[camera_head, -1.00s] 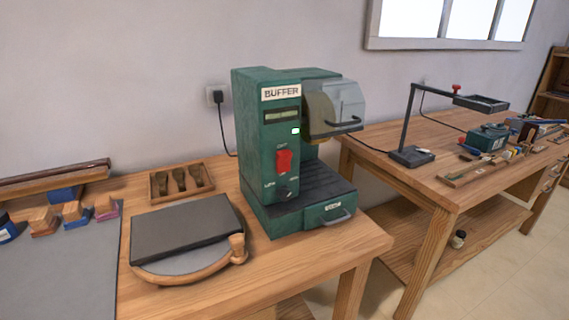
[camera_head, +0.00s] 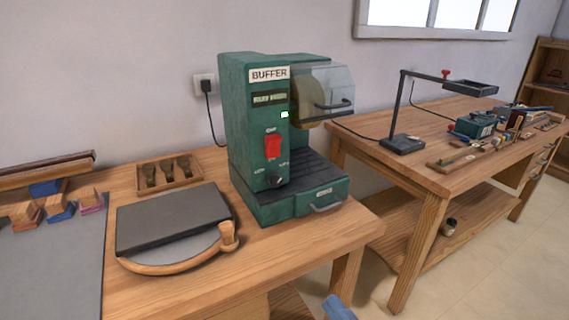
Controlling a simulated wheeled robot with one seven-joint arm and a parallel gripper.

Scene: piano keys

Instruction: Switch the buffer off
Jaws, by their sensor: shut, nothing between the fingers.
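The green buffer (camera_head: 238,130) stands upright on the near wooden bench, against the wall. Its front panel carries a BUFFER label, a small display (camera_head: 269,98), a lit pale-green lamp (camera_head: 284,114), a red switch (camera_head: 272,146) and a dark knob (camera_head: 277,181) below it. A clear hood (camera_head: 335,90) covers the wheel (camera_head: 307,100) on its right side. The switch's small lettering is too blurred to read surely. My gripper's fingers are not in view. A blue piece, apparently part of my arm, shows at the bottom edge, well below and apart from the buffer.
A cord runs to a wall outlet (camera_head: 204,84). A second bench (camera_head: 440,182) with a lamp (camera_head: 403,143) stands right, across a gap.

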